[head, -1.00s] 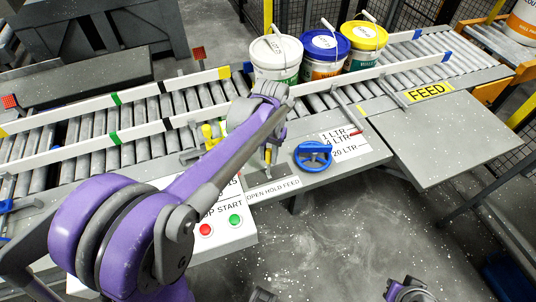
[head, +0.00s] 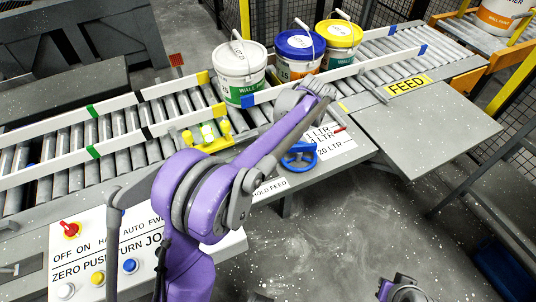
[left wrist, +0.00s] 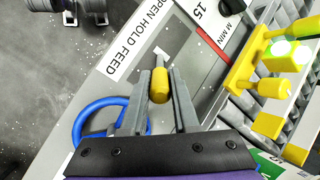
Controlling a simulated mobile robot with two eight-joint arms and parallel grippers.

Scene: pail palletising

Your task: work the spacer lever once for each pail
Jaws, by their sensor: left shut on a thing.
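My left gripper shows in the left wrist view (left wrist: 160,100), its fingers closed around the yellow knob of the spacer lever (left wrist: 160,86). The lever stands beside the "OPEN HOLD FEED" label (left wrist: 140,35). In the head view my own left arm hides this gripper and the lever. The pails stand in a row on the roller conveyor: a white-lidded pail (head: 239,70) at the front left, a blue-lidded pail (head: 299,52) and a yellow-lidded pail (head: 339,42). A small gap separates the white-lidded pail from the blue-lidded one.
A blue handwheel (head: 300,157) sits beside the size scale. A yellow fixture (head: 208,136) with a lit lamp stands at the near rail. A button panel (head: 98,262) is at lower left.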

